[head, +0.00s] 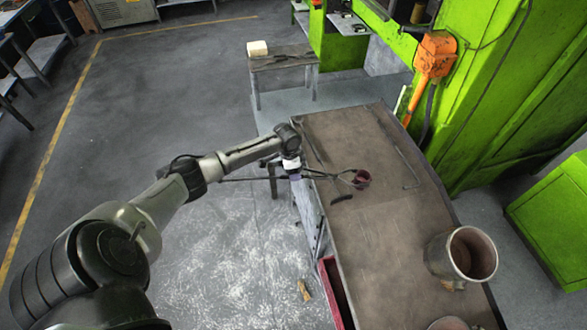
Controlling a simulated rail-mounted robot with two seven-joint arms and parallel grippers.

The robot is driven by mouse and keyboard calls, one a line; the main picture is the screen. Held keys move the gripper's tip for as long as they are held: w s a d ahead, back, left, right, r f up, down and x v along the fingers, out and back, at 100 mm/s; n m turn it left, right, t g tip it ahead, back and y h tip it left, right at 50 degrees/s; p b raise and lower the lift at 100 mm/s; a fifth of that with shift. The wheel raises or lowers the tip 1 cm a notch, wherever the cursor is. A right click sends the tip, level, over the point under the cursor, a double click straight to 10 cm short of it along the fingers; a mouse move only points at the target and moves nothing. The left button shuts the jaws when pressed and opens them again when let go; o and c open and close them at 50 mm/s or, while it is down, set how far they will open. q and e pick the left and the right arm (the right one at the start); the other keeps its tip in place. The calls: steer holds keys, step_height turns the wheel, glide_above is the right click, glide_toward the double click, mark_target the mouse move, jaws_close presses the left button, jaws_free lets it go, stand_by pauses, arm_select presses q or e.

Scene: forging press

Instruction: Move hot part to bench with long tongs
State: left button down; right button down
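The hot part (362,179) is a small dark-red round piece over the middle of the brown-topped bench (375,235). The long tongs (330,175) are thin and dark, running roughly level from left of the bench to the part, with their jaws around or against it. I cannot tell whether the part rests on the bench or hangs just above it. My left gripper (293,175) is at the bench's left edge and appears shut on the tongs' handles; its fingers are small in view. My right gripper is not in view.
Other thin tools lie on the bench, including a bent rod (408,168) at the right. A metal pot (463,257) stands at the near right. A small table (283,60) with a pale block stands behind. The green press (500,90) borders the right side.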

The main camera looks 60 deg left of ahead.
arm_select(q)
steer(key=shift+w+d+r, duration=0.1)
steer(key=shift+w+d, duration=0.05)
steer(key=shift+w, duration=0.4)
stand_by(1.1)
steer(key=c, duration=0.5)
jaws_free()
steer(key=shift+c, duration=0.2)
